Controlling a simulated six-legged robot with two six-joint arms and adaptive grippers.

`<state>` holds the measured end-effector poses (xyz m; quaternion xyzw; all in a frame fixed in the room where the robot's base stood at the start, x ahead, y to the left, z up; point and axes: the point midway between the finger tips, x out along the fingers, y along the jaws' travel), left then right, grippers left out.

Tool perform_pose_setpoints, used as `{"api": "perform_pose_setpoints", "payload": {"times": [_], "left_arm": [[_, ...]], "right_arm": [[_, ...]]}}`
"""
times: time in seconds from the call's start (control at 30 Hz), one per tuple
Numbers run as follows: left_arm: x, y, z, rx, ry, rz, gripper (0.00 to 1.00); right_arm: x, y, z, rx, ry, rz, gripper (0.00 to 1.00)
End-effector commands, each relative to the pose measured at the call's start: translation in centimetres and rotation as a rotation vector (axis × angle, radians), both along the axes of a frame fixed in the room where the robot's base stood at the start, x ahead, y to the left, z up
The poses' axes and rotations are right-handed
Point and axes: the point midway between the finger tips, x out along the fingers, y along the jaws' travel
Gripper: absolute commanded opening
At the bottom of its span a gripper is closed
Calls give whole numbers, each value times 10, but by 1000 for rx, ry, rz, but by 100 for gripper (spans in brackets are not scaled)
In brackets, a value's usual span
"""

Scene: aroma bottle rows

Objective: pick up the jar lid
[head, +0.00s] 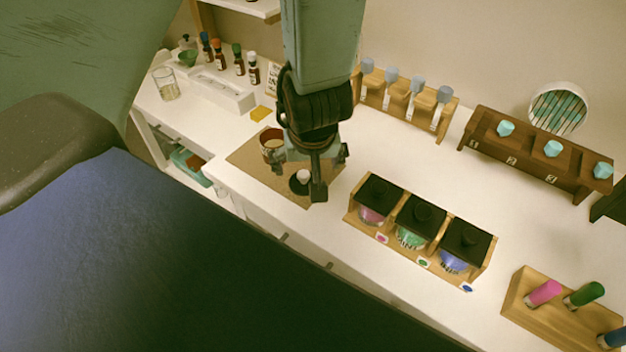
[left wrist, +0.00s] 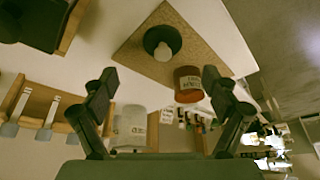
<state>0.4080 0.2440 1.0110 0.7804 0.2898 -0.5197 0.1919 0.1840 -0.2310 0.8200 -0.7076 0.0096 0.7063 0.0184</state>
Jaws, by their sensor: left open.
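The jar lid, a dark round disc with a pale knob (head: 302,176), lies on a tan mat (head: 245,157). The lid also shows in the left wrist view (left wrist: 154,42), near the top centre. A reddish-brown jar (head: 269,152) stands on the same mat, beside the lid and apart from it; in the left wrist view the jar (left wrist: 188,88) is right of centre. My left gripper (head: 328,172) is above the mat, close to the lid in the head view and partly in front of the mat. Its fingers (left wrist: 158,84) are spread with nothing between them touching. My right gripper is not in view.
A wooden rack with black-topped jars (head: 352,213) stands right of the mat. Wooden stands with grey stoppers (head: 444,94) and teal stoppers (head: 553,148) are behind. Small bottles (head: 238,62) and a glass beaker (head: 166,84) are at the back left. White counter is clear between the racks.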

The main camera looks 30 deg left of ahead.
Motion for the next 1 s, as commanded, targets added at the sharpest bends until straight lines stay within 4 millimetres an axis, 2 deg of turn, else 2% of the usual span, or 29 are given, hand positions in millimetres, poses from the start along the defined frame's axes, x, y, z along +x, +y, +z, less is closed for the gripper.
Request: {"api": "perform_pose_setpoints", "payload": {"times": [0.53,0.87,1.0], "left_arm": [[19,15,-65,-1,2,0,87],[23,16,-71,2,1,-2,87],[23,16,-71,2,1,-2,77]], "right_arm": [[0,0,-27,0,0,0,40],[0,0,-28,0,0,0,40],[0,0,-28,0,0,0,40]]}}
